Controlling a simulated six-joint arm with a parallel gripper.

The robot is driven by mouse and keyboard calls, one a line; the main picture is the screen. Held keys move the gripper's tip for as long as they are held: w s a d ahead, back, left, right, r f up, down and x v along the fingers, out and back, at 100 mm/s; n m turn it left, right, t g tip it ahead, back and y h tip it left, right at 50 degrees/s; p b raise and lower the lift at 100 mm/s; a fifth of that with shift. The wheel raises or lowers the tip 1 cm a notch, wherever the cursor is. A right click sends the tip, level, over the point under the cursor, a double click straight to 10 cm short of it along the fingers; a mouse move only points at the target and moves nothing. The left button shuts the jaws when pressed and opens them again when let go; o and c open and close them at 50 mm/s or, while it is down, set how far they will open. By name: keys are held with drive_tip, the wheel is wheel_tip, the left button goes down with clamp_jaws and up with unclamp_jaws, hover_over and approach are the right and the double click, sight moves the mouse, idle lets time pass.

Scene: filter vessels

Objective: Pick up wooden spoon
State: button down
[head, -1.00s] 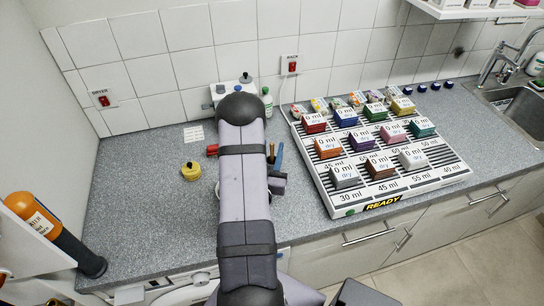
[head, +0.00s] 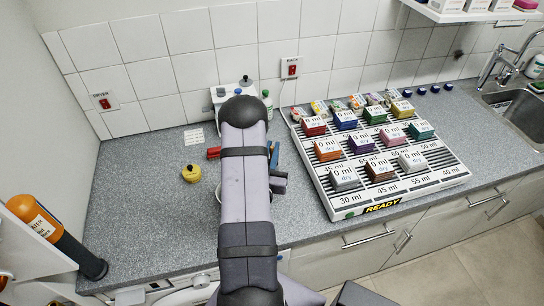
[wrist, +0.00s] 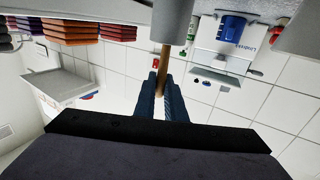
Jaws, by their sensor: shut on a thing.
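In the wrist view my gripper (wrist: 162,77) has its blue fingers closed around a thin wooden shaft (wrist: 165,58), which I take to be the wooden spoon's handle. The shaft runs up from between the fingers towards a grey cylinder (wrist: 172,22) at the top edge. The spoon's bowl end cannot be made out. In the head view my arm covers most of the gripper and the spoon; only a bluish finger (head: 274,157) shows at the arm's right side.
A white rack with printed volumes (head: 349,213) holds several coloured blocks on the right. A yellow weight-like object (head: 191,173) stands left of my arm, a red piece (head: 213,153) beside the arm. An orange cylinder (head: 57,237) is at the left. The left counter is mostly clear.

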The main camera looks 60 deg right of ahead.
drive_tip(key=shift+r, duration=0.1)
drive_tip(key=shift+r+b, duration=0.8)
drive_tip(key=shift+r, duration=4.1)
drive_tip(key=w+a+n+t+y+p, duration=0.2)
drive_tip(key=w+a+t, duration=0.1)
drive_tip(key=w+a, duration=0.65)
drive_tip(key=w+a+n+t+y+p, duration=0.1)
drive_tip(key=w+a+t+p, duration=0.1)
drive_tip(key=w+a, duration=0.8)
drive_tip(key=s+d+m+g+h, duration=0.1)
drive_tip(key=s+d+m+g, duration=0.3)
drive_tip(key=s+m+g, duration=1)
drive_tip(key=s+g, duration=0.2)
drive_tip(key=g, duration=0.2)
drive_tip(key=shift+d+f+g+h, duration=0.2)
drive_tip(key=shift+f+g+h, duration=0.1)
drive_tip(key=shift+f+h, duration=0.1)
drive_tip(key=shift+s+f, duration=0.1)
drive_tip(key=shift+f, duration=0.05)
